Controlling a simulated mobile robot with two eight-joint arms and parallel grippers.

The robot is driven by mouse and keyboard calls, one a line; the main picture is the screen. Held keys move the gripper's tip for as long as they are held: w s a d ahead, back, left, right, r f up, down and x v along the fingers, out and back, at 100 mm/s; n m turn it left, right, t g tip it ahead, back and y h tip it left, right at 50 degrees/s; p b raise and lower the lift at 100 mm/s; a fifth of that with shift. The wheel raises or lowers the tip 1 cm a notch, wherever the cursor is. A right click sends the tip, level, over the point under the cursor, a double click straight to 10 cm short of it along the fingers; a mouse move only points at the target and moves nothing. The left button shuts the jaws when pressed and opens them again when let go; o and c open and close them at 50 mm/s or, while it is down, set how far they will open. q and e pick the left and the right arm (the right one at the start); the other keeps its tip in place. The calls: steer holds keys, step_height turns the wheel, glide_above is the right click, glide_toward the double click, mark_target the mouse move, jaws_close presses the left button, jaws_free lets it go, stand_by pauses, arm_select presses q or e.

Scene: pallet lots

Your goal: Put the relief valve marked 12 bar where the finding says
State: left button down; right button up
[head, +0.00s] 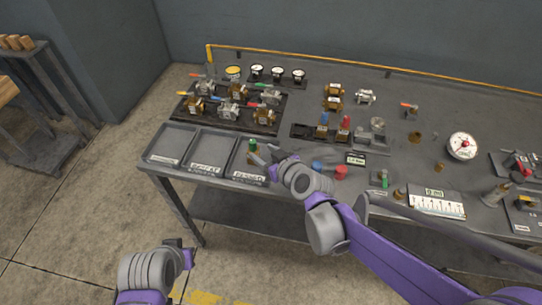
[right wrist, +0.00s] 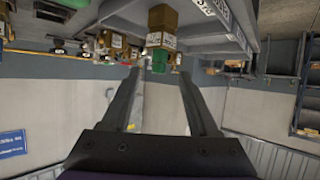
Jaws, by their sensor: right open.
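A brass relief valve with a green cap (head: 252,146) stands upright in the rightmost of three grey trays (head: 234,175). It also shows in the right wrist view (right wrist: 162,22), just beyond the fingertips, with a white label I cannot read. My right gripper (head: 264,154) is open and empty beside this valve, on its right in the head view; its fingers also show in the right wrist view (right wrist: 160,72). Valves with a blue cap (head: 324,119) and a red cap (head: 345,122) stand in a dark rack. My left gripper (head: 180,247) is low, off the table's front; its jaws are unclear.
The middle tray (head: 207,163) and left tray (head: 168,156) look empty; their front labels are too small to read. A dark board (head: 228,121) behind holds several lever valves.

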steer(key=shift+v, duration=2.25)
steer(key=s+d+f+m+g+h, duration=0.2)
steer(key=s+d, duration=0.4)
steer(key=s, duration=0.4)
steer(key=s+d+f+m+g+h, duration=0.3)
steer(key=s+d, duration=0.4)
steer(key=s, duration=0.3)
steer(key=shift+f+g+h, duration=0.4)
steer(key=shift+f+g, duration=0.1)
steer(key=shift+f, duration=0.2)
steer(key=shift+r+p, duration=0.1)
steer(key=shift+p, duration=0.2)
steer(key=shift+w+r, duration=0.15)
